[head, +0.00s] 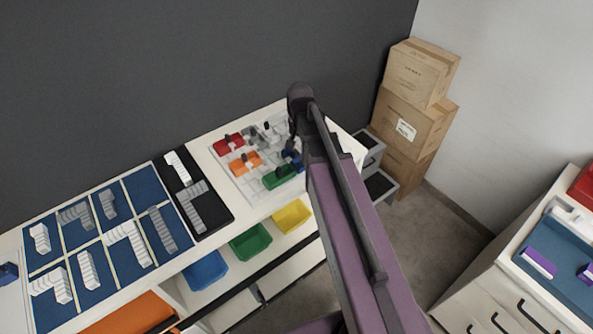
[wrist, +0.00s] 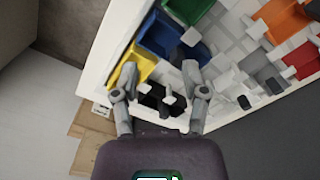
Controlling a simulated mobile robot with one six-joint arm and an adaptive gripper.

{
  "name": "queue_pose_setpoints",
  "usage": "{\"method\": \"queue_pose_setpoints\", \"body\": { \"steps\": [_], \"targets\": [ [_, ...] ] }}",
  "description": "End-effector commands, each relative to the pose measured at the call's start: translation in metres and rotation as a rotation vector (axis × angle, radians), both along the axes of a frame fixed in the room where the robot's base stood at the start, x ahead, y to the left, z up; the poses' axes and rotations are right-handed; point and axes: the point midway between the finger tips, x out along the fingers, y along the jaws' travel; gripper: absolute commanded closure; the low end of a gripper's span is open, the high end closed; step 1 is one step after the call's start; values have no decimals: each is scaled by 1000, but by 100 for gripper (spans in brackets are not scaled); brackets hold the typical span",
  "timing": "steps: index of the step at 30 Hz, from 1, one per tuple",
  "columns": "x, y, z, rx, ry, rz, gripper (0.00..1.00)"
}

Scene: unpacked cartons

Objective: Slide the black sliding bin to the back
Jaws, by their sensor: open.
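The black sliding bin (wrist: 151,100) shows in the wrist view beside the yellow bin, near the end of the white board (wrist: 220,62). My gripper (wrist: 160,82) is open, with its fingers on either side of the bin's visible part. Whether they touch it I cannot tell. Grey upright pieces stand in front of the bin and partly cover it. In the head view my arm hides the gripper and the black bin. The board (head: 229,181) there shows red, orange and green bins left of my arm.
Yellow (wrist: 128,68), blue (wrist: 162,42) and green (wrist: 188,9) bins crowd one side in the wrist view. A black tray (head: 197,211) and a blue gridded panel (head: 125,186) lie left of the board. Stacked cartons (head: 414,117) stand right, beyond the table's end.

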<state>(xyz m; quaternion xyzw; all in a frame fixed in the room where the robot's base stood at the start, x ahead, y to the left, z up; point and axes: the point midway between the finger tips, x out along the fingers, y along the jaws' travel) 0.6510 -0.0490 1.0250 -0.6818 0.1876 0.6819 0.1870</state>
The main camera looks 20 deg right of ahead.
Motion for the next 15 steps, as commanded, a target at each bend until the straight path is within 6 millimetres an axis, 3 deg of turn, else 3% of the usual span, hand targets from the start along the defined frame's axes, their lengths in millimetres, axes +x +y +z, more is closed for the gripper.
{"method": "queue_pose_setpoints", "body": {
  "steps": [6,15],
  "targets": [
    [-29,13,-16,0,0,119,43],
    [-54,25,-29,0,0,250,43]
  ]
}}
